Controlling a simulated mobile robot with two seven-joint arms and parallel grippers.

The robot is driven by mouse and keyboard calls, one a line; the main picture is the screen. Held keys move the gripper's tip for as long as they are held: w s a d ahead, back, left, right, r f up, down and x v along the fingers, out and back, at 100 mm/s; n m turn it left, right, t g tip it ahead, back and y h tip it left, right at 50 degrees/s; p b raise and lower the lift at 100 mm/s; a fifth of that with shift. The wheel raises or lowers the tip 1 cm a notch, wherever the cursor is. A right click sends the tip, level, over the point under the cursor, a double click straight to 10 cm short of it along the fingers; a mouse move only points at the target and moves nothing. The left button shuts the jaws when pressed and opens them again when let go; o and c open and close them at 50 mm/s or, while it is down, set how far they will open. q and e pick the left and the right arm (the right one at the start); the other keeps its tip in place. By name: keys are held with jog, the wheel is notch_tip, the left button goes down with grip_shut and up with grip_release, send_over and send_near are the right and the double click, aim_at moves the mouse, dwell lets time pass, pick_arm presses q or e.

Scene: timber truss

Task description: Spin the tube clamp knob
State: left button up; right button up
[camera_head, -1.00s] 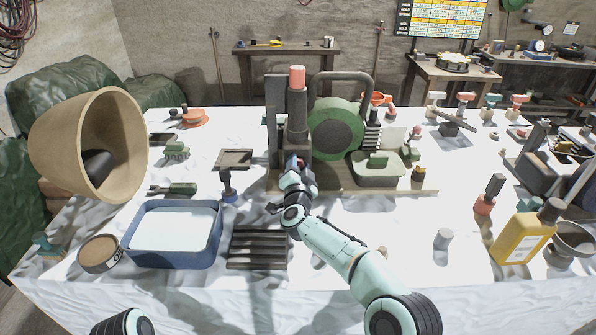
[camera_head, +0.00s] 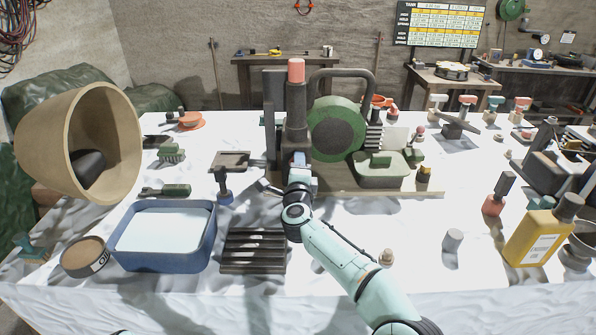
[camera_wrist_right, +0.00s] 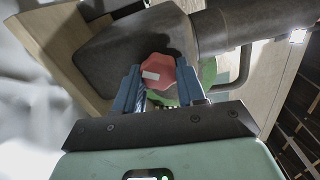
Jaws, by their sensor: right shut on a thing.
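The red lobed knob (camera_wrist_right: 158,71) with a pale mark on its face shows in the right wrist view, in front of a dark clamp body (camera_wrist_right: 115,52). My right gripper (camera_wrist_right: 157,78) has its two blue fingers on either side of the knob and is shut on it. In the head view my right gripper (camera_head: 298,160) reaches the lower front of the dark upright column (camera_head: 296,115) with a pink top. There the gripper hides the knob. My left gripper is out of view.
A green round machine (camera_head: 337,130) stands right of the column on a wooden base. A blue tray (camera_head: 165,265), a dark slatted rack (camera_head: 253,262) and a blue-handled tool (camera_head: 224,187) lie left of my arm. A yellow bottle (camera_head: 540,238) stands at the right.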

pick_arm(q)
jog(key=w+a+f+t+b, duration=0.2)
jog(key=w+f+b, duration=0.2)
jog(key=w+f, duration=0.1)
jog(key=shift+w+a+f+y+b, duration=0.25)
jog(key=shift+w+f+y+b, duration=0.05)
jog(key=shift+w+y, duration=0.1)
pick_arm(e)
jog(key=shift+a+f+m, duration=0.1)
jog(key=shift+m, duration=4.3)
jog(key=o, duration=1.1)
jog(key=shift+c, duration=0.2)
